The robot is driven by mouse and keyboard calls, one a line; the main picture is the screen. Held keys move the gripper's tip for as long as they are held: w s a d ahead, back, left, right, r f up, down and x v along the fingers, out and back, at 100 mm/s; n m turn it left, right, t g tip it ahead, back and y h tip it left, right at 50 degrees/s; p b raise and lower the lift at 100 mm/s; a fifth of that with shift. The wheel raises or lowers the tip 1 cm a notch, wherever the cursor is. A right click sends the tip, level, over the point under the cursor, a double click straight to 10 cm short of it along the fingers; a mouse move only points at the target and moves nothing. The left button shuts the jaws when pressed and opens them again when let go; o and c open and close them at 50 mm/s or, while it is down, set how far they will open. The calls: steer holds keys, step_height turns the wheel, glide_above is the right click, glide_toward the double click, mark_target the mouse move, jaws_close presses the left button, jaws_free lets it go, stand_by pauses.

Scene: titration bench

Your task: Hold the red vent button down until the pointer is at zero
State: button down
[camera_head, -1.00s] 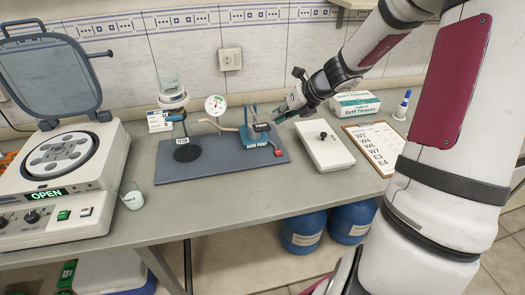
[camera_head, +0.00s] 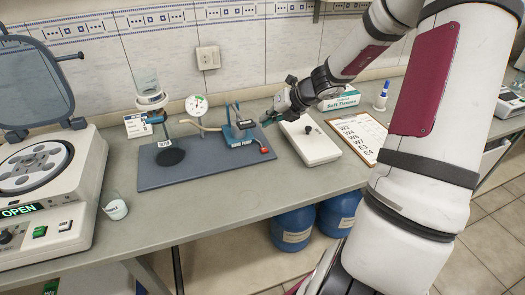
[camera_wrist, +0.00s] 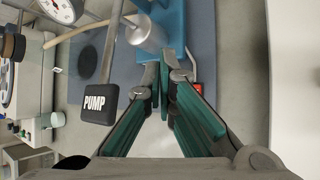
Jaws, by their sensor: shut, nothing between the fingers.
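The red vent button (camera_head: 264,150) sits at the right front corner of the grey-blue board (camera_head: 165,182), beside the blue pump stand (camera_head: 232,140). The round white gauge (camera_head: 196,104) stands behind the board on a tube; its pointer is too small to read. In the wrist view the gauge (camera_wrist: 60,8) is cut off by the top edge. My gripper (camera_head: 267,121) is shut and empty, above and behind the button and apart from it. In the wrist view my fingertips (camera_wrist: 161,78) meet near the stand, and the red button (camera_wrist: 197,87) shows just right of them, partly hidden by a finger.
The black PUMP label (camera_wrist: 97,103) is left of my fingers. A white box with a black knob (camera_head: 310,148) stands right of the board. A funnel on a stand (camera_head: 150,98) is on its left. A clipboard (camera_head: 358,138) and tissue box (camera_head: 340,98) lie further right.

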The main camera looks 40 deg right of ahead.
mark_target(266, 148)
steer(key=shift+f+b, duration=3.05)
steer(key=shift+f, duration=0.6)
steer(key=shift+f, duration=0.4)
steer(key=shift+f+b, duration=0.45)
steer(key=shift+b, duration=0.15)
steer(key=shift+r, duration=0.1)
steer(key=shift+r+p, duration=0.8)
steer(key=shift+p, duration=0.2)
step_height(266, 148, up, 5)
steer(key=p, duration=0.5)
